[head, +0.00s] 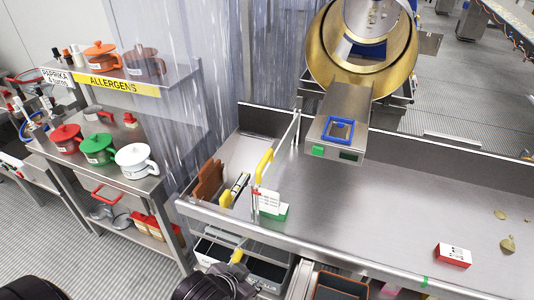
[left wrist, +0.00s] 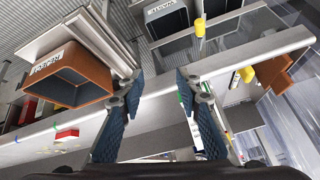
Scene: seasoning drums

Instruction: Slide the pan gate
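The metal pan (head: 338,103) juts out from under the gold drum (head: 362,42) over the back of the steel bench. A blue square frame (head: 338,129), which looks like the gate's handle, sits on its top near the front end. A green block and a dark green block are on the pan's front face. My left gripper (head: 214,284) is low in front of the bench, well apart from the pan. In the left wrist view its two blue-padded fingers (left wrist: 160,80) are spread, with nothing between them. My right gripper is not in view.
The steel bench (head: 390,190) is mostly clear. A yellow handle (head: 264,165) stands on its upright divider. A red-and-white box (head: 453,256) lies near the front edge. An orange bin (left wrist: 70,76) sits below the bench. The left shelf holds lidded pots (head: 98,149).

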